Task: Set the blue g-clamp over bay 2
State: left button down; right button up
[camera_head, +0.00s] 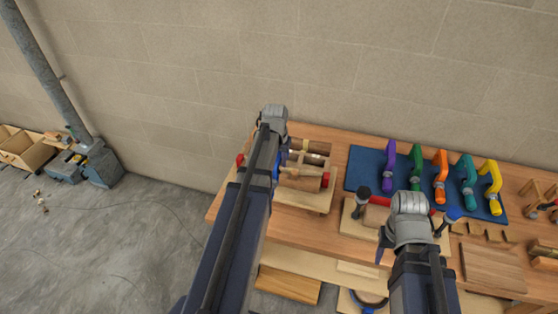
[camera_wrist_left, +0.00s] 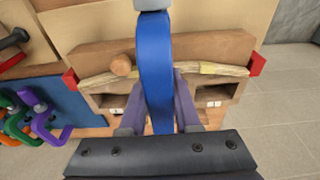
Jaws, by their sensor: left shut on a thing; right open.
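The blue g-clamp (camera_wrist_left: 155,65) is held between the fingers of my left gripper (camera_wrist_left: 158,108), which is shut on it. In the left wrist view it stands across the middle of the wooden bending form (camera_wrist_left: 100,52) and the pale strip (camera_wrist_left: 220,69) along it. In the head view my left gripper (camera_head: 274,165) is over the left part of the bench, and only a bit of the blue clamp (camera_head: 277,170) shows beside it. I cannot tell which bay is bay 2 or whether the clamp touches the form. My right gripper (camera_head: 408,243) is open over the bench front.
A blue mat (camera_head: 357,167) holds purple (camera_head: 389,165), green (camera_head: 416,168), orange (camera_head: 440,178), teal (camera_head: 467,180) and yellow (camera_head: 491,188) clamps. Red end pieces (camera_wrist_left: 257,64) flank the form. Wood blocks (camera_head: 490,267) lie at the bench's right. The wall (camera_head: 330,60) rises behind.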

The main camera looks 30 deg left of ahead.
pick_arm(q)
jog(key=shift+f+b, duration=0.7)
jog(key=shift+f, duration=0.15)
jog(key=shift+f+b, duration=0.3)
